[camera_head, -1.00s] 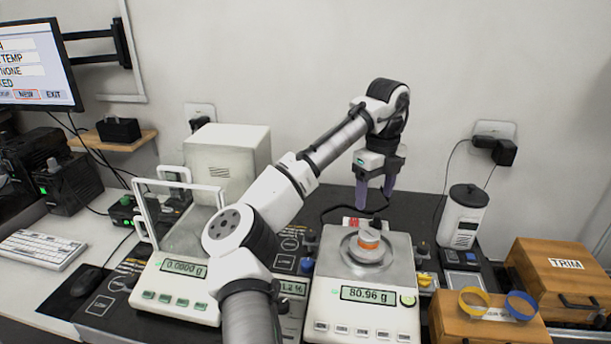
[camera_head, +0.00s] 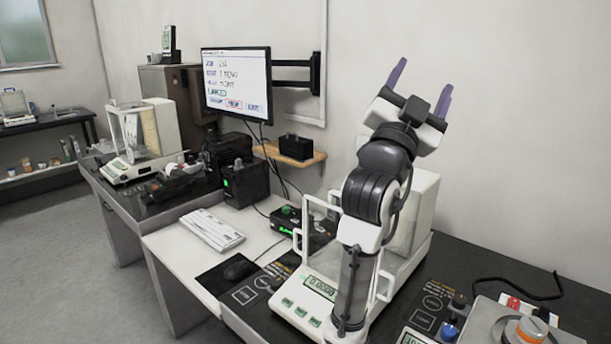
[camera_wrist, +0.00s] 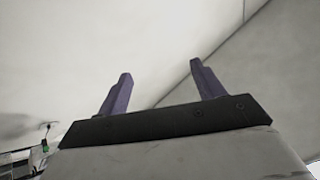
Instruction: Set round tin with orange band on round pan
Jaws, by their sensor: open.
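The round tin with the orange band (camera_head: 530,327) sits on the round pan (camera_head: 501,330) of the right-hand balance, at the bottom right of the head view. The frame's lower edge cuts off part of both. My gripper (camera_head: 425,76) is raised high, far from the tin, with its purple fingers pointing up and spread apart. Nothing is between them. The wrist view also shows the open, empty fingers (camera_wrist: 161,70) against bare wall, with no tin or pan in sight.
A balance with a glass draft shield (camera_head: 405,240) stands behind my arm. A monitor (camera_head: 237,84), small shelf (camera_head: 290,152) and keyboard (camera_head: 212,230) are to the left. A second table with another balance (camera_head: 140,165) stands further left. Open floor (camera_head: 50,250) lies at far left.

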